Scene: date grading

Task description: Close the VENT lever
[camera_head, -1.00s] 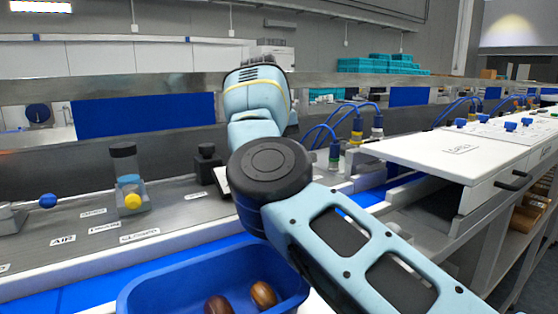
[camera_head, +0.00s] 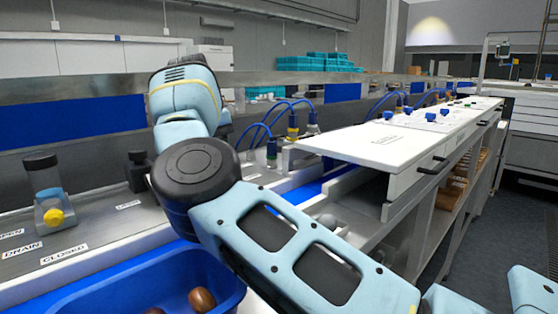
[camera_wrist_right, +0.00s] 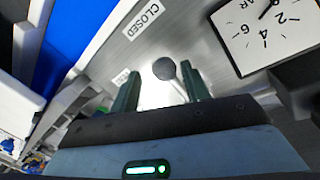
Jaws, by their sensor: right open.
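The lever's dark round knob (camera_wrist_right: 165,68) shows in the right wrist view, on a grey metal panel. A CLOSED label (camera_wrist_right: 144,19) is above it, and a smaller label (camera_wrist_right: 121,78), partly hidden and hard to read, is to its left. My right gripper (camera_wrist_right: 160,70) is open, with its two green fingers on either side of the knob in the picture. I cannot tell whether they touch it. In the head view my right arm hides this gripper and the knob. My left gripper is not in view.
A pressure gauge (camera_wrist_right: 265,32) sits close right of the fingers. A blue bin (camera_head: 100,284) with brown dates is in front. A white-topped bench (camera_head: 370,140) is at right.

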